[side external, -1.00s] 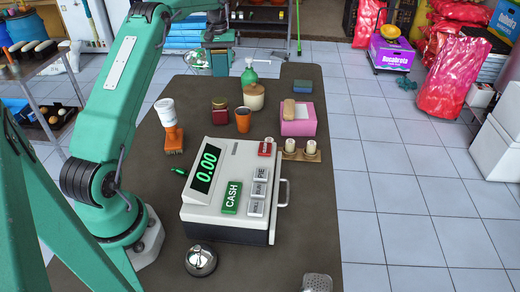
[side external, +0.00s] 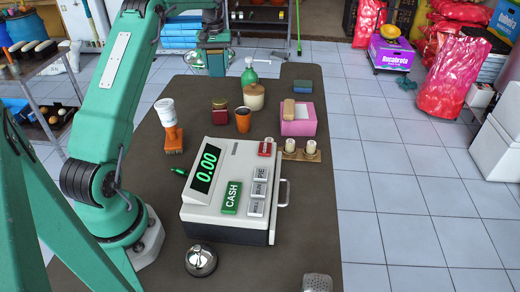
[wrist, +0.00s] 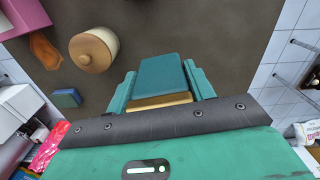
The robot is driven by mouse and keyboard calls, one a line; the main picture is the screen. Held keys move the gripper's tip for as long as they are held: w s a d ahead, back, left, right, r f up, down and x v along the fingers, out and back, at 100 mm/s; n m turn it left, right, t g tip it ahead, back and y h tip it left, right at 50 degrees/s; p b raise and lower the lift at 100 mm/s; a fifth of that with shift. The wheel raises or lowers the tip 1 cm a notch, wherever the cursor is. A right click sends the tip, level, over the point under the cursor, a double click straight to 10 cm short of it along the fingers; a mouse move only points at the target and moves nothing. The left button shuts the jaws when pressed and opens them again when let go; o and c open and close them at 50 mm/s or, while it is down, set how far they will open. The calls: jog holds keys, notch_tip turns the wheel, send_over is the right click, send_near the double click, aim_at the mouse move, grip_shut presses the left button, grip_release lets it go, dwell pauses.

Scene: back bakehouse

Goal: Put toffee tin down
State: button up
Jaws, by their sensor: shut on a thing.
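The toffee tin, a teal box with a gold lower edge, sits between the two green fingers of my gripper (wrist: 160,72) in the wrist view. The tin (wrist: 158,74) is held upright or nearly so; its underside is hidden, so I cannot tell if it touches the table.
A cream jar with a wooden lid (side external: 254,97) stands near the green bottle (side external: 249,75). A pink box (side external: 298,122) and a small blue-green block (side external: 302,88) lie to the right. A cash register (side external: 232,190) fills the middle.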

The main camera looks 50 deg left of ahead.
jog(key=s+d+m, duration=0.1)
jog(key=s+d, duration=0.1)
jog(key=s, duration=0.9)
jog(key=shift+m, duration=0.3)
jog(key=shift+s, duration=0.1)
jog(key=s+a+f, duration=0.4)
jog(key=a+f, duration=0.3)
jog(key=a, duration=0.3)
jog(key=shift+s+a, duration=0.2)
jog(key=shift+a, duration=0.1)
jog(key=shift+f, duration=1.95)
jog(key=o, duration=1.1)
jog(key=shift+f, duration=0.15)
